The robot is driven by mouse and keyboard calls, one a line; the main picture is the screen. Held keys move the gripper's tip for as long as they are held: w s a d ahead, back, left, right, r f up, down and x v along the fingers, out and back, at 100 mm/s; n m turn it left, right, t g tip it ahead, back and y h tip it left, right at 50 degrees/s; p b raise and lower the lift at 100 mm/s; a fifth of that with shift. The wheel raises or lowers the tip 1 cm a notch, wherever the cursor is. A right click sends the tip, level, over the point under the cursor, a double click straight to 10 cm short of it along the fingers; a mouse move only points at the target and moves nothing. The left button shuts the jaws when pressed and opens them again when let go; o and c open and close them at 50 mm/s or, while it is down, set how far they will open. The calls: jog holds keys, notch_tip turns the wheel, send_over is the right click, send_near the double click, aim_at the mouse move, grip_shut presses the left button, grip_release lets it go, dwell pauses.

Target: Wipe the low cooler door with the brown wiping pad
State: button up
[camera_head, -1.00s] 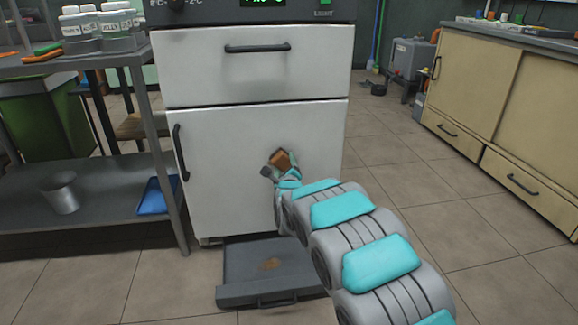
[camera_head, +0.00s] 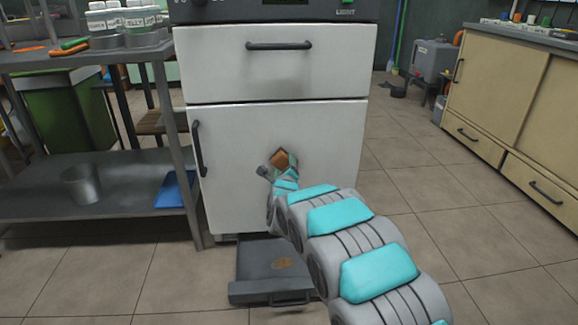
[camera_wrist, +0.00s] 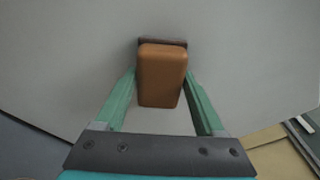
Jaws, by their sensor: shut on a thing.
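The brown wiping pad (camera_wrist: 162,75) is between the two green fingers of my gripper (camera_wrist: 160,92) in the wrist view. My gripper is shut on it. In the head view the pad (camera_head: 281,158) shows as a small brown patch in front of the low cooler door (camera_head: 235,135), right of that door's middle. The low door is white and closed, with a dark vertical handle (camera_head: 198,147) on its left. The pad's far end is at or very near the door surface; I cannot tell whether they touch. My gripper (camera_head: 280,168) is partly hidden behind my arm in the head view.
An upper white drawer (camera_head: 275,65) sits above the low door. A dark tray (camera_head: 262,268) with a brown stain juts out at the cooler's foot. A metal shelf table (camera_head: 100,180) stands left, with a blue tray (camera_head: 176,190). Beige cabinets (camera_head: 510,90) stand right. Floor between is clear.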

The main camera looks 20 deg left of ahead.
jog(key=shift+w+d+r, duration=0.1)
jog(key=shift+w+d, duration=0.45)
jog(key=shift+d, duration=0.3)
jog(key=shift+w+d, duration=0.55)
jog(key=shift+d, duration=0.25)
jog(key=shift+w+d, duration=0.4)
jog(key=shift+d, duration=0.35)
jog(key=shift+w+d, duration=0.4)
jog(key=shift+d, duration=0.35)
jog(key=v, duration=0.6)
jog(key=shift+d+f, duration=0.2)
jog(key=shift+f, duration=0.1)
jog(key=v, duration=0.3)
jog(key=shift+w+f, duration=0.1)
jog(key=shift+d, duration=0.1)
